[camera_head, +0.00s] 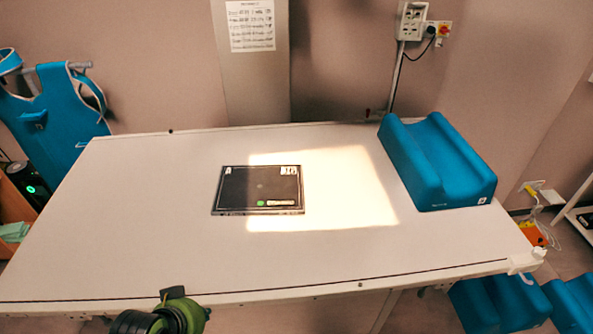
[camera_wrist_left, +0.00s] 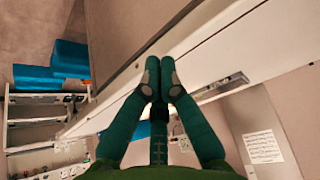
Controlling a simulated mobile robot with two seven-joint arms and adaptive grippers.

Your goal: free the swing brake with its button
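I cannot make out a swing brake or its button in either view. My left gripper (camera_wrist_left: 160,74) shows in the left wrist view with its two green fingers converging and their dark tips together. Nothing shows between the tips. They appear in front of a long pale edge or rail, and I cannot tell whether they touch it. In the head view only a green and black part of my left arm shows at the bottom, by the table's front edge. My right gripper is in neither view.
A white table (camera_head: 130,235) holds a flat black panel (camera_head: 245,185), partly inside a bright patch of light, and a blue foam cradle (camera_head: 435,160) at right. A blue apron (camera_head: 60,115) hangs at left. The table's front left is clear.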

